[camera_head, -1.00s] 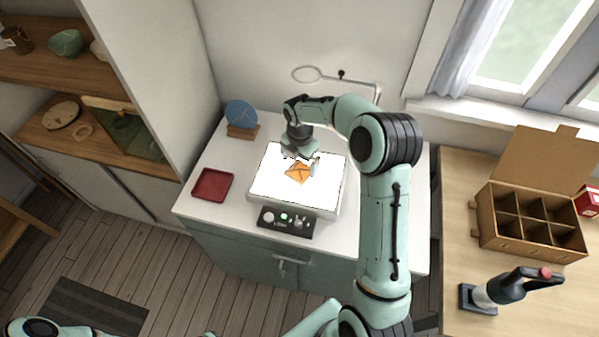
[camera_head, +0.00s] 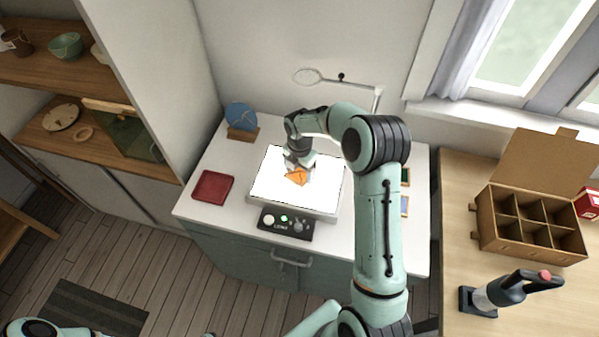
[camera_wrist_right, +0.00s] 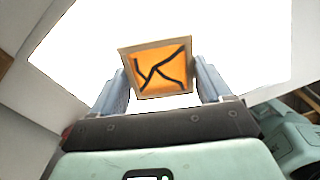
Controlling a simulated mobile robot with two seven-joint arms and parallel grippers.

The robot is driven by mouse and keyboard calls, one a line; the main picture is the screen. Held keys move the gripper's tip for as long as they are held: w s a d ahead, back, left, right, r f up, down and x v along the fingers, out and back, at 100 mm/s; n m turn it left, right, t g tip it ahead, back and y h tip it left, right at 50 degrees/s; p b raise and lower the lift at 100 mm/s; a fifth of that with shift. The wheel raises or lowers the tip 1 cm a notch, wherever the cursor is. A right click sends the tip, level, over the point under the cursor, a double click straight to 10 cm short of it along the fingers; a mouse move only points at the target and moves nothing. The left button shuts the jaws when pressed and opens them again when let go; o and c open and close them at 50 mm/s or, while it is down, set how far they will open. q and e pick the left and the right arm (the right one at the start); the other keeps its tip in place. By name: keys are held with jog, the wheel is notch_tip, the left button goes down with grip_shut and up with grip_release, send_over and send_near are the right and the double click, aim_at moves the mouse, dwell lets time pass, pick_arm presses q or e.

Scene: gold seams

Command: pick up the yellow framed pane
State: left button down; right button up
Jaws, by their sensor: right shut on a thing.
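The yellow framed pane (camera_head: 297,177) is an orange-yellow square with dark crack-like lines. It is at the glowing white light panel (camera_head: 265,192) on the white cabinet top. In the right wrist view the pane (camera_wrist_right: 160,70) has a pale frame and sits between the two fingers. My right gripper (camera_head: 299,168) is shut on it, and the fingers also show in the wrist view (camera_wrist_right: 163,88). I cannot tell whether the pane touches the panel. My left gripper is not in view; only a bit of the left arm shows at the bottom left.
A red tray (camera_head: 212,187) lies left of the panel. A blue disc (camera_head: 241,116) stands on a wooden block behind it. A control box (camera_head: 286,224) sits in front. A ring on a stand arm (camera_head: 307,76) is behind. A divided box (camera_head: 530,222) stands on the right table.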

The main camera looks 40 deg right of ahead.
aim_at(299, 173)
jog(key=shift+r+p, duration=0.6)
jog(key=shift+r, duration=9.45)
jog(key=w+a+f+m, duration=0.2)
jog(key=a+f+m, duration=1.1)
jog(key=a+m, duration=0.55)
jog(key=s+f+m, duration=0.1)
jog(key=s+f, duration=0.1)
jog(key=f, duration=0.1)
jog(key=s+d+f+m, duration=0.1)
jog(key=f, duration=0.1)
jog(key=shift+s+m, duration=0.35)
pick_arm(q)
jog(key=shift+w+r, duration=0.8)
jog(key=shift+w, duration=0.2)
pick_arm(e)
jog(key=shift+d, duration=0.15)
